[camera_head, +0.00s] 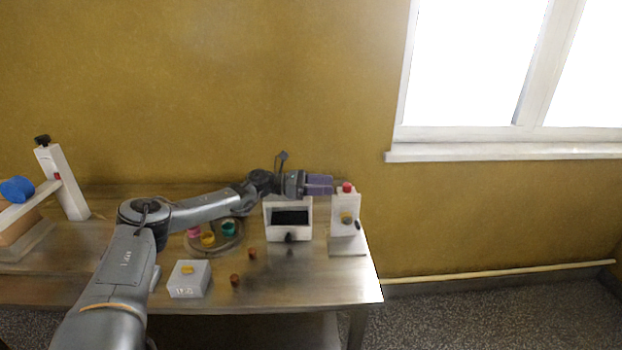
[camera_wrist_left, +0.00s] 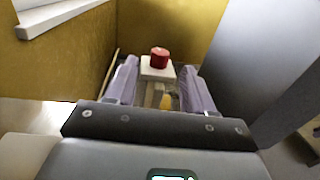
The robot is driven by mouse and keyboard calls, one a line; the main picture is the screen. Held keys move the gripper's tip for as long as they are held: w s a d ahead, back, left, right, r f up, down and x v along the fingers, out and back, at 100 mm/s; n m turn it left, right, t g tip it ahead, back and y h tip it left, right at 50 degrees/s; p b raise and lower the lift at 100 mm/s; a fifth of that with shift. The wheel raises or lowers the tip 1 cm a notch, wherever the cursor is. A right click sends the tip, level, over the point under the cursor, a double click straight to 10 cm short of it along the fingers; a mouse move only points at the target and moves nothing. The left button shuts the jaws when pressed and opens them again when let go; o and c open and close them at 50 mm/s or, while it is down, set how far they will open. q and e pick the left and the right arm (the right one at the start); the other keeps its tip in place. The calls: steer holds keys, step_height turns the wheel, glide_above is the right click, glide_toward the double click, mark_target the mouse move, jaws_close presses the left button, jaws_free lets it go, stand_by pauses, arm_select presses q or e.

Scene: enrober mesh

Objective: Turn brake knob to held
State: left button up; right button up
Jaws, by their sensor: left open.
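A white post (camera_head: 345,203) with a red button (camera_head: 347,187) on top stands at the right end of the table. In the left wrist view the gripper (camera_wrist_left: 160,80) is open and empty. The knob's setting is too small to read. My right gripper is out of view.
A white box with a dark opening (camera_head: 289,233) stands just below my left forearm. A white box with a yellow top piece (camera_head: 188,279), coloured cups (camera_head: 208,239) and small brown pieces (camera_head: 235,280) lie nearer. A white stand with a blue roll (camera_head: 17,189) is far left.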

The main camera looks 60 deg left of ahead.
arm_select(q)
steer(key=shift+p+v, duration=0.9)
steer(key=shift+v, duration=0.9)
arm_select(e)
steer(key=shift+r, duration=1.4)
arm_select(q)
steer(key=shift+r, duration=0.1)
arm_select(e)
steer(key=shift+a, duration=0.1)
